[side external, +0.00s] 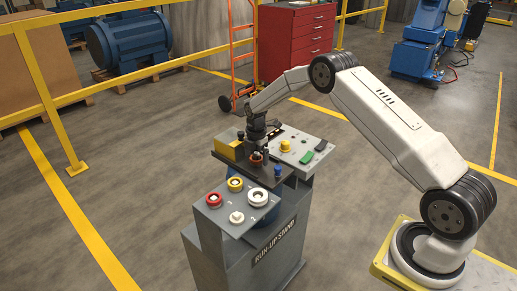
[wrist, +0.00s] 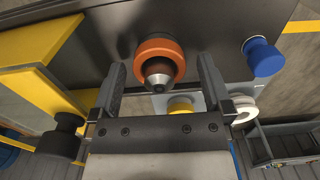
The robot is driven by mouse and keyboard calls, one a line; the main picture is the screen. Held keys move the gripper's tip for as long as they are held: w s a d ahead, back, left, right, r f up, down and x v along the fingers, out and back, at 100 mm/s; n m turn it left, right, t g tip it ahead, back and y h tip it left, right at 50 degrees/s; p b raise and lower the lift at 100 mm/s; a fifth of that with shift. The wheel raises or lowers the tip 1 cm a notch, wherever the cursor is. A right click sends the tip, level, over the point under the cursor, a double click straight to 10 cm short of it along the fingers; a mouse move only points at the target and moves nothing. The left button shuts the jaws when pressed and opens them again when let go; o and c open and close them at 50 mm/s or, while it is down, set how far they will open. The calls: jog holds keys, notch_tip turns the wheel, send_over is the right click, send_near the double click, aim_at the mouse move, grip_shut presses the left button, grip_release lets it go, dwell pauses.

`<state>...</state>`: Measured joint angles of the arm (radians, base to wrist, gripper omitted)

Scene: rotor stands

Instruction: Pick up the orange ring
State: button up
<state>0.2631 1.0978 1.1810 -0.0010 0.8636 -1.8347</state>
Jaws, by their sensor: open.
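The orange ring (wrist: 160,44) sits around a metal spindle with a cone-shaped nose (wrist: 158,79) on the dark plate. In the side external view the orange ring (side external: 257,156) is small and low under my wrist, partly hidden. My gripper (wrist: 161,66) is open, with one finger to the left of the ring and one to the right. Gaps show on both sides, and nothing is held. In the side external view my gripper (side external: 257,146) points down just over the ring. I cannot tell exactly how far the fingertips are from the plate.
A blue knob (side external: 278,169) and a yellow block (side external: 228,147) flank the ring on the dark plate. A lower grey shelf (side external: 220,226) holds red, yellow and white rings. A panel (side external: 290,135) with coloured controls lies behind. Yellow rails stand farther off.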

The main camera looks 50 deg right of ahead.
jog(key=shift+c, duration=0.2)
jog(key=shift+r, duration=0.1)
jog(key=c, duration=1.3)
jog(key=shift+o, duration=0.2)
jog(key=shift+r, duration=0.15)
jog(key=shift+w+r, duration=0.1)
jog(key=shift+r, duration=0.4)
notch_tip(320, 180, up, 2)
jog(key=s+a+r, duration=0.3)
jog(key=s+r, duration=0.6)
jog(key=s, duration=0.4)
jog(key=shift+s+r, duration=0.3)
jog(key=shift+s, duration=0.1)
jog(key=shift+a, duration=0.15)
